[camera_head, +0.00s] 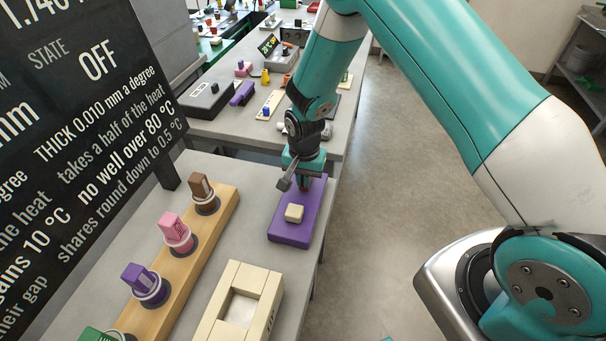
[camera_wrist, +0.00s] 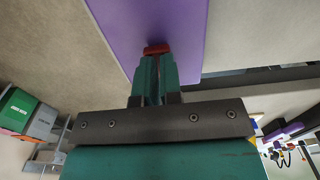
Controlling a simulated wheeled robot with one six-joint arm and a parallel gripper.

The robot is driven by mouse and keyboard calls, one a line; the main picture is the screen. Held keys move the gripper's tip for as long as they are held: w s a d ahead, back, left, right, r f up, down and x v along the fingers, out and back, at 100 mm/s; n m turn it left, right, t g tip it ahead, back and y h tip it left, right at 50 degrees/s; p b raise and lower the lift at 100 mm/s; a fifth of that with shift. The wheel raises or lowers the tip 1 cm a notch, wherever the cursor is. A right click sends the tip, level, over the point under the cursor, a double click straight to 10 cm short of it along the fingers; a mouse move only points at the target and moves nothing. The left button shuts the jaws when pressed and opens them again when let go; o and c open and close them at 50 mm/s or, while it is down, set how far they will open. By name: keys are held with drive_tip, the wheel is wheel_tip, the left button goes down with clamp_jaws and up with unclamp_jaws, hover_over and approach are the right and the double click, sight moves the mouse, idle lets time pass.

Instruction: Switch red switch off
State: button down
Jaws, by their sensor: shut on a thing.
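The red switch (camera_wrist: 157,48) stands on a purple base plate. The purple base (camera_head: 290,232) lies on the grey table near its right edge. A cream block (camera_head: 294,213) sits on the same base, nearer to me than the switch. My gripper (camera_wrist: 155,62) points down over the far part of the base. Its two green fingers are close together at the red switch, with the red tip showing just beyond them. In the head view my gripper (camera_head: 304,180) covers most of the switch. The switch's position is hidden.
A wooden rack (camera_head: 205,247) with several coloured plugs stands left of the base. A cream frame (camera_head: 262,290) lies in front. A black board (camera_head: 75,130) reading "STATE OFF" stands at left.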

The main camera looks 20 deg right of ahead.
wheel_tip(320, 180, up, 5)
drive_tip(key=p, duration=0.4)
drive_tip(key=shift+d, duration=0.15)
drive_tip(key=shift+r+b, duration=0.35)
drive_tip(key=shift+b, duration=0.55)
wheel_tip(320, 180, up, 8)
drive_tip(key=b, duration=0.2)
drive_tip(key=shift+s+a+r, duration=0.15)
drive_tip(key=shift+a, duration=0.05)
drive_tip(key=s+a+r+n+y+b, duration=0.1)
drive_tip(key=s+a+r+n+y, duration=0.1)
drive_tip(key=s+r+n, duration=0.5)
drive_tip(key=s+a+r+n+y+b, duration=0.2)
drive_tip(key=s+r+n, duration=0.5)
drive_tip(key=s, duration=1.1)
drive_tip(key=shift+a, duration=0.25)
